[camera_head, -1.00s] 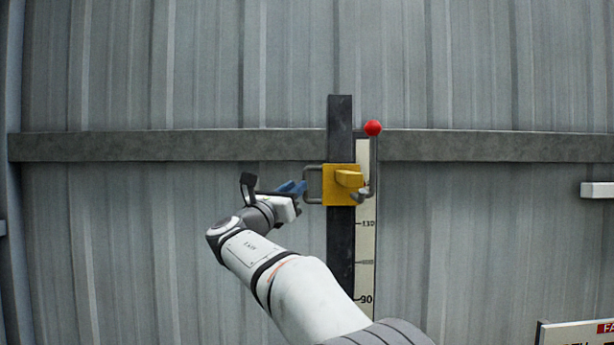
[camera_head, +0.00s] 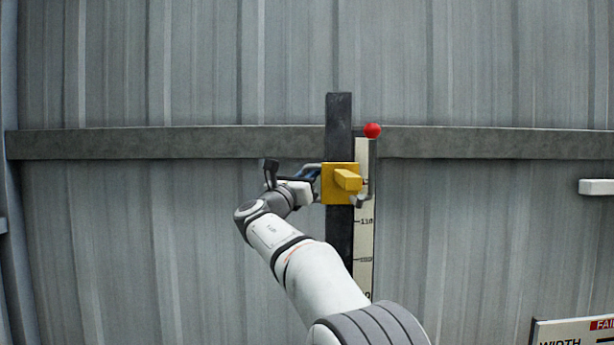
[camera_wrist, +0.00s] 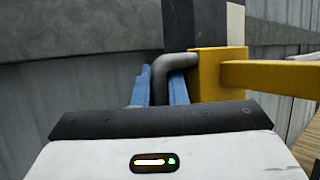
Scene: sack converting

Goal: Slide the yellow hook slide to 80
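The yellow hook slide (camera_head: 331,192) sits on the dark upright rail (camera_head: 339,240), above the scale mark that reads about 110. A yellow block sticks out from its front, and a grey bent handle (camera_head: 309,167) is on its left side. My gripper (camera_head: 306,174) is at this handle, left of the slide. In the wrist view the blue fingers (camera_wrist: 162,88) stand on both sides of the grey handle (camera_wrist: 160,80), with the yellow plate (camera_wrist: 208,78) just to the right. Whether the fingers press on the handle is unclear.
A pale scale strip (camera_head: 364,245) runs along the rail's right side; its lower numbers are cut off by my arm. A red ball knob (camera_head: 372,130) tops a thin rod right of the slide. A grey crossbar (camera_head: 180,141) runs along the corrugated wall. A sign (camera_head: 575,333) is at lower right.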

